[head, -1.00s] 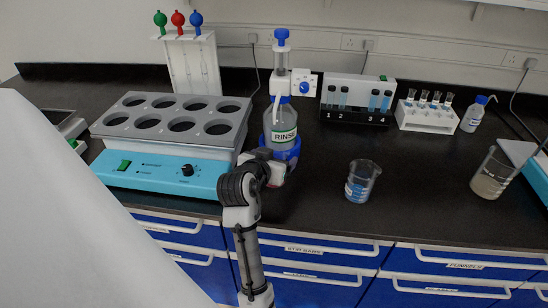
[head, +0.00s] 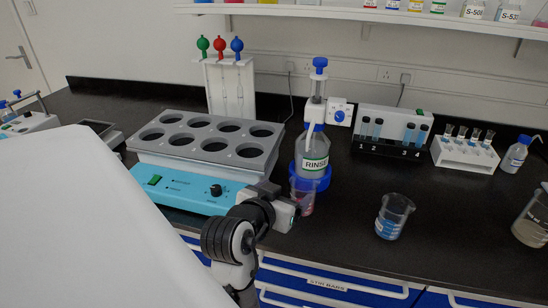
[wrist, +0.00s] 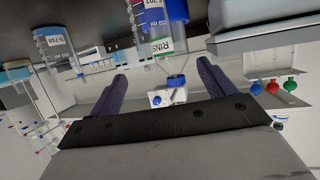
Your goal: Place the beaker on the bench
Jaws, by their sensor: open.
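A clear beaker with pinkish-red contents (head: 304,201) stands upright on the black bench (head: 345,245), just in front of the rinse bottle. My gripper (head: 290,212) is low beside it, on its near left side, and partly covers it. In the wrist view my gripper (wrist: 161,75) has its two dark fingers spread apart with nothing clearly held between them. A second beaker with blue contents (head: 394,218) stands on the bench to the right. A third with beige contents (head: 532,222) is at the right edge. Whether the fingers touch the near beaker cannot be told.
The rinse bottle (head: 312,150) in its blue holder is close behind the near beaker. A grey multi-well heater with a blue front (head: 185,190) is at the left. Tube racks (head: 390,132) stand at the back. Bench between the two nearer beakers is clear.

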